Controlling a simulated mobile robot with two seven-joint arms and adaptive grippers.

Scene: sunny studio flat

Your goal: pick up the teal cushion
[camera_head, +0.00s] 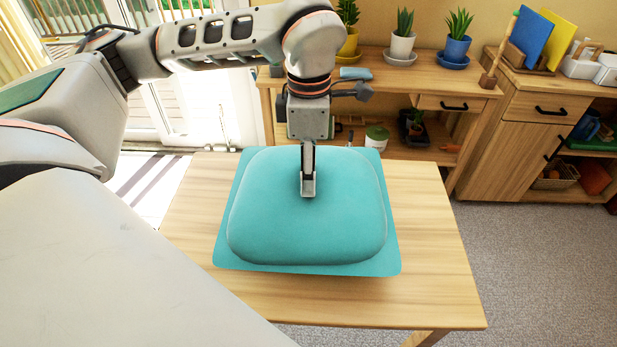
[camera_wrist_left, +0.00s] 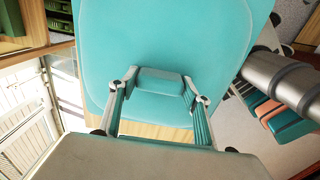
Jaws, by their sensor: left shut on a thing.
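The teal cushion (camera_head: 270,218) is a puffy rounded square with a flat teal border around it. It lies level over the small wooden table (camera_head: 445,290); I cannot tell whether it touches the top or is slightly above it. My left gripper (camera_head: 308,190) points straight down onto the upper middle of the cushion and is shut on it. In the left wrist view the cushion (camera_wrist_left: 150,35) fills the upper middle, and the two fingers (camera_wrist_left: 160,85) stand on either side of a raised teal part. My right gripper is not in view.
A wooden bench (camera_head: 395,82) with potted plants (camera_head: 457,38) stands behind the table. A wooden cabinet (camera_head: 535,117) with books and boxes is at the right. Glass doors (camera_head: 165,100) are at the back left. Grey carpet (camera_head: 550,260) is free at the right.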

